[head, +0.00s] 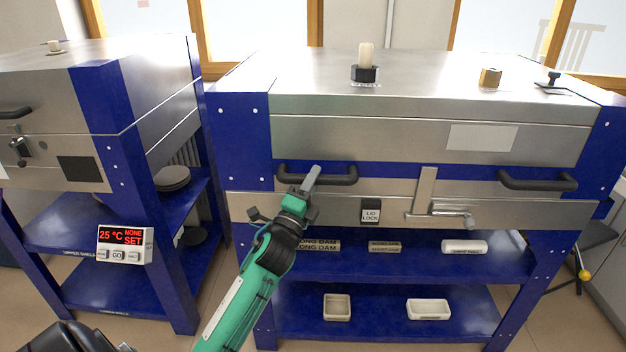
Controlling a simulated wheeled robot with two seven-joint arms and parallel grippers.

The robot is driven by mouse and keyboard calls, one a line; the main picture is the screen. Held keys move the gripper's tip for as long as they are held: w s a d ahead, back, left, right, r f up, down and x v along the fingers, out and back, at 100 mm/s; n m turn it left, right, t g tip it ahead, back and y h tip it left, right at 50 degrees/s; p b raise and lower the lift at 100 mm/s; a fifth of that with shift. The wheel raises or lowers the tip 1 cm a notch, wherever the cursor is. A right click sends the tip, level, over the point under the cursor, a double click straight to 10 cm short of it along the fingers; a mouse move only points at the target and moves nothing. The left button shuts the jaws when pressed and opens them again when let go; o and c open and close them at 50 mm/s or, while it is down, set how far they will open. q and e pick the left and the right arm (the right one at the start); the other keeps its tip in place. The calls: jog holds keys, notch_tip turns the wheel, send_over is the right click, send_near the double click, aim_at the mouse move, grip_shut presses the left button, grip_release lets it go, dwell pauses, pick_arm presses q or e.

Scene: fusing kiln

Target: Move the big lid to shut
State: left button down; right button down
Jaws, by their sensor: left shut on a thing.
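The big lid (400,135) is the wide steel and blue top of the large kiln in the middle and right of the head view.
A lid lock label (371,213) and a metal latch (440,212) are on the kiln front. A candle-like post (366,56) and a brass block (490,77) stand on the lid. A smaller kiln (60,95) is at left. Shelves below hold small trays (428,309).

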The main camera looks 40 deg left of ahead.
pick_arm(q)
jog(key=shift+w+f, duration=0.1)
jog(key=shift+f, duration=0.65)
pick_arm(e)
jog(key=shift+f, duration=0.15)
pick_arm(q)
jog(key=c, duration=1.2)
grip_release()
jog(key=shift+r, duration=0.1)
jog(key=shift+a, duration=0.1)
jog(key=b+v, duration=0.1)
jog(key=v, duration=1.2)
jog(key=shift+s, duration=0.35)
pick_arm(e)
jog(key=shift+w+a+t+y, duration=0.2)
jog(key=shift+w+a+t, duration=0.15)
jog(key=shift+a, duration=0.25)
jog(key=shift+w+a+t+y, duration=0.2)
jog(key=shift+a+t, duration=0.15)
jog(key=shift+a, duration=0.2)
